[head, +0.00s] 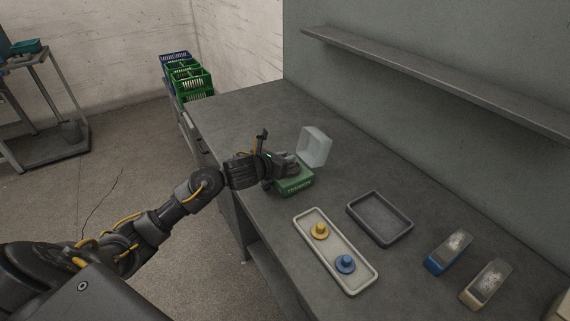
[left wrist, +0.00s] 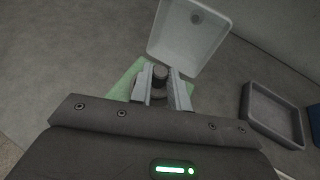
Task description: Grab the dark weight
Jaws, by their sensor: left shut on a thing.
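The dark weight (left wrist: 160,72) shows in the left wrist view as a small dark knob between my two gripper fingers. My left gripper (head: 288,165) is shut on it, over the green box (head: 296,184) on the bench. In the head view the gripper hides the weight. The green box also shows under the fingers in the left wrist view (left wrist: 122,88). I cannot tell whether the weight still touches the box. My right gripper is not in view.
A pale open lid (head: 316,147) stands upright just behind the green box. A light tray (head: 350,274) holds a yellow and a blue knobbed piece. An empty dark tray (head: 381,235) lies beside it. Two blocks (head: 448,253) (head: 487,284) stand at right. A shelf (head: 440,80) overhangs the bench.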

